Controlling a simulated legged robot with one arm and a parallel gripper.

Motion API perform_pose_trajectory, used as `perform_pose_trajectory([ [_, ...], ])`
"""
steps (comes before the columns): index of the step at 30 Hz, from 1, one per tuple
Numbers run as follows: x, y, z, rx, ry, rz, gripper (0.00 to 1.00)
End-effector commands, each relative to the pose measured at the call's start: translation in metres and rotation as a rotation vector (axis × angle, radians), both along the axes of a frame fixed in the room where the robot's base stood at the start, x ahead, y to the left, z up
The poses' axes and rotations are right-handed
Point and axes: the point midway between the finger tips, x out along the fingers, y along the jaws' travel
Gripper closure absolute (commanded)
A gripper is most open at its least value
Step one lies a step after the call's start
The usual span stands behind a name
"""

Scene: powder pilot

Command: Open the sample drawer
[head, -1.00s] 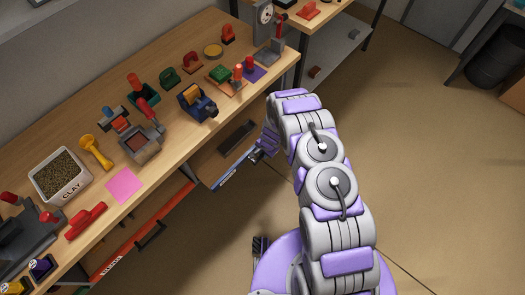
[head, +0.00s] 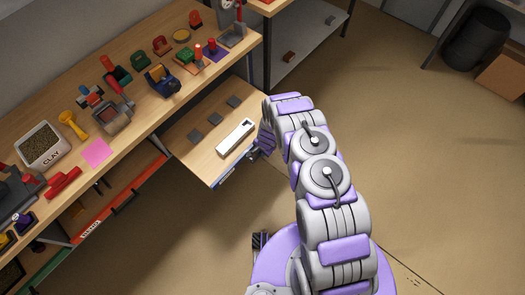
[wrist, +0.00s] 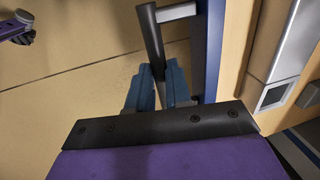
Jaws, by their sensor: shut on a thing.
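The sample drawer (head: 195,157) is pulled out from under the wooden bench, with its blue front edge toward me. Inside lie a white block with a dark slot (head: 236,137) and several dark grey squares (head: 214,118). My gripper (head: 256,153) is at the drawer front, partly hidden by my arm in the head view. In the wrist view my gripper's blue fingers (wrist: 160,88) are shut on the dark bar handle (wrist: 152,40) beside the blue drawer front (wrist: 208,50).
The bench top (head: 135,135) holds a clay tub (head: 42,146), a yellow scoop (head: 74,125), a pink note (head: 97,152) and several tools. An orange-red drawer front (head: 120,200) is below at left. The floor (head: 420,170) to the right is clear.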

Motion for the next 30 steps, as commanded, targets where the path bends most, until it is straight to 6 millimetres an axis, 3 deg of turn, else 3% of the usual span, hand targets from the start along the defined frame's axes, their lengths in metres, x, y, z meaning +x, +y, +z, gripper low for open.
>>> perform_pose_trajectory([
  [8, 0.004, -0.002, 0.002, 0.002, -0.009, -0.002, 1.00],
  [9, 0.004, -0.001, 0.002, 0.002, -0.009, -0.002, 0.78],
  [16, 0.003, -0.002, 0.002, 0.004, -0.005, -0.001, 0.56],
  [25, 0.001, -0.001, 0.003, 0.003, -0.002, 0.000, 0.56],
  [30, 0.000, -0.004, 0.020, 0.004, -0.002, -0.001, 0.56],
])
